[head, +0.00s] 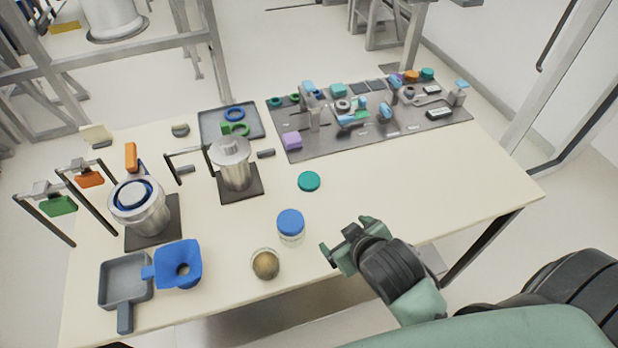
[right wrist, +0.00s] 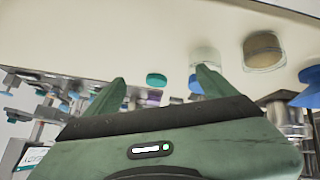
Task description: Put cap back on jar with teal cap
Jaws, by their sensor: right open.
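The teal cap (head: 309,181) lies flat on the table, apart from the jars. An uncapped glass jar with brown contents (head: 265,264) stands near the front edge. A clear jar with a blue cap (head: 290,225) stands between them. My right gripper (head: 337,243) is open and empty, to the right of the blue-capped jar near the front edge. In the right wrist view the teal cap (right wrist: 156,79) appears between the open fingers (right wrist: 160,76), beyond them. The brown jar (right wrist: 263,50) appears right of the fingers there. My left gripper is not in view.
A blue funnel (head: 179,265) and grey dustpan-like tray (head: 124,283) lie at the front left. Metal pots (head: 234,165) on dark plates stand behind. A grey mat (head: 415,124) with several small tools fills the back right. The table right of the teal cap is clear.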

